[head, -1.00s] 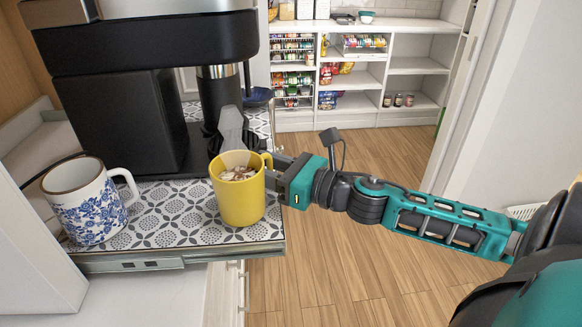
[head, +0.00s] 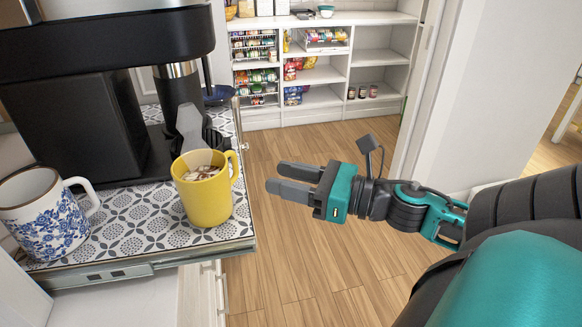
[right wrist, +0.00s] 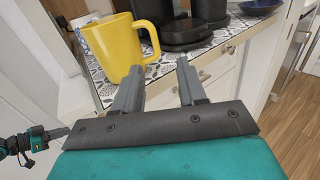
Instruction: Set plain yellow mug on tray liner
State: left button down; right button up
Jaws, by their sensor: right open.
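The plain yellow mug (head: 207,198) stands upright on the patterned tray liner (head: 140,222), near its right front corner, in the head view. Something brown and white shows inside the mug. In the right wrist view the mug (right wrist: 113,54) stands on the liner, its handle toward the gripper side. My right gripper (head: 280,178) is open and empty, to the right of the mug and apart from it, over the floor beside the counter. Its two fingers (right wrist: 158,88) show spread in the right wrist view. My left gripper is not in the head view; a dark and teal arm part shows at the wrist view's left edge.
A white mug with blue flowers (head: 43,214) stands at the liner's left. A black coffee machine (head: 85,110) stands behind the mugs. A dark blue bowl (head: 218,95) is at the back. White pantry shelves (head: 318,70) stand beyond the open wooden floor (head: 300,250).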

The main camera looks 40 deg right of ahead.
notch_tip(320, 180, down, 16)
jog(key=s+f+m+g+h, duration=0.1)
jog(key=m+h, duration=0.6)
jog(key=m, duration=1.7)
jog(key=s+a+f+m+g, duration=0.1)
jog(key=a+f+m+g, duration=0.1)
jog(key=a+f+m, duration=0.3)
jog(key=s+a+f+m+g+y, duration=0.1)
jog(key=s+a+f+m+g, duration=0.1)
jog(key=a+f+m, duration=0.4)
jog(key=a+m, duration=0.3)
jog(key=shift+s+g+y, duration=0.25)
jog(key=shift+g+y, duration=0.05)
jog(key=shift+d+r, duration=0.1)
